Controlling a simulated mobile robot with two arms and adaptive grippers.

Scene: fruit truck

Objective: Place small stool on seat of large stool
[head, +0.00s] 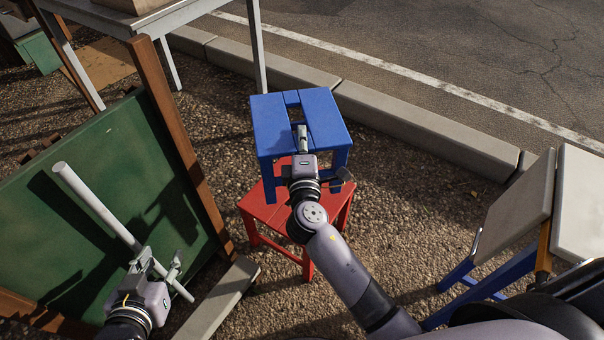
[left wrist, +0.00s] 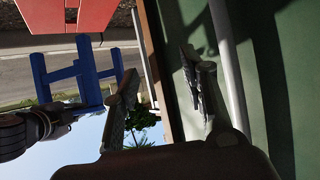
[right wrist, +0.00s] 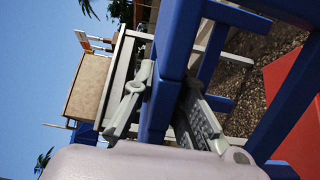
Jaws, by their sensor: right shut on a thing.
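The small blue stool (head: 270,124) is upright with a slatted seat, above the large red stool (head: 262,207) in the head view. My right gripper (head: 302,140) is shut on a blue bar (right wrist: 160,100) of it, at its near side. The red stool stands on the gravel, its seat partly hidden by the blue stool and my right arm. The left wrist view, upside down, shows the blue stool (left wrist: 84,70) close to the red seat (left wrist: 70,15); I cannot tell whether all its legs touch it. My left gripper (head: 162,264) is open and empty at the lower left.
A green board (head: 90,200) with a brown frame leans at the left, and a pale pole (head: 95,205) lies close to my left gripper. A metal-legged table (head: 120,22) stands at the top left. A kerb (head: 420,125) runs behind the stools. Folding boards (head: 515,205) stand at the right.

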